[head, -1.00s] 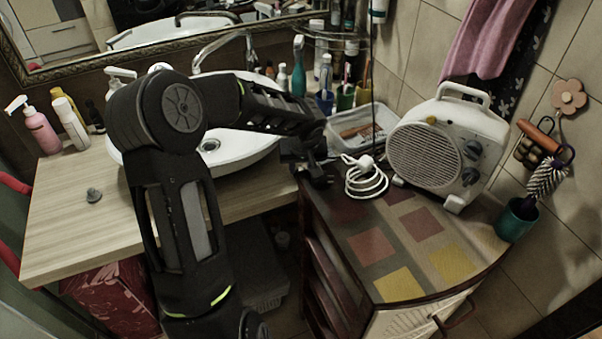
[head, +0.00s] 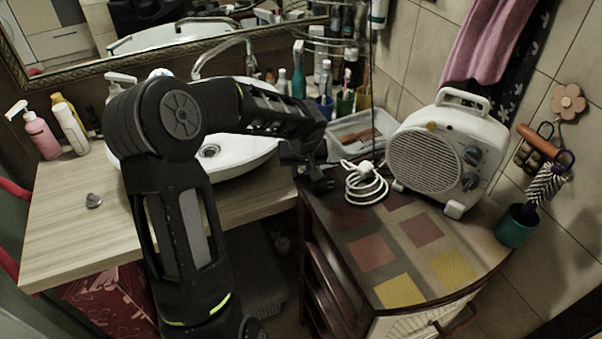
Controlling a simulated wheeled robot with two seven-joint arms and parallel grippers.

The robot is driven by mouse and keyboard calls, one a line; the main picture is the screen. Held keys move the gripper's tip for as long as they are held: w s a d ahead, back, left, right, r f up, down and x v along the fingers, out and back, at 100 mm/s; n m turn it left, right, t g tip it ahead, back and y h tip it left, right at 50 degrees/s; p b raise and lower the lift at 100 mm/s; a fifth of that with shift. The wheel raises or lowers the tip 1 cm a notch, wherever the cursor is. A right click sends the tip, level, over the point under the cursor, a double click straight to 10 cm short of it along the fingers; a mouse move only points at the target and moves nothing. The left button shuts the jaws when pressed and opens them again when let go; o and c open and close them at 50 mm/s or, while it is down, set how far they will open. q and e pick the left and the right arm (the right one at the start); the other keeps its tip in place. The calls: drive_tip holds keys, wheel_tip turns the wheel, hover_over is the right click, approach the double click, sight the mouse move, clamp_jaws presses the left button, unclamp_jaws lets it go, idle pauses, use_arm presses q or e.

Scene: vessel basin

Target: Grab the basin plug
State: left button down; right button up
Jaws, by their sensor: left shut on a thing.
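A small grey plug-like piece (head: 93,200) lies on the wooden counter at the left, well away from my gripper. The white basin (head: 235,152) sits on the counter, with its drain (head: 209,151) showing just beside my arm. My left arm crosses in front of the basin. My right gripper is not in view.
A white fan heater (head: 447,155) stands on the patterned cabinet (head: 400,291), with the white cord (head: 366,190) to its left. Bottles (head: 71,125) stand at the counter's back left. A teal cup (head: 516,227) with a brush stands at the right. The cabinet's front top is clear.

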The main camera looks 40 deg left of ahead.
sight(301, 173)
use_arm(q)
wheel_tip(301, 173, up, 9)
drive_tip(key=shift+b, duration=0.45)
idle(0.5)
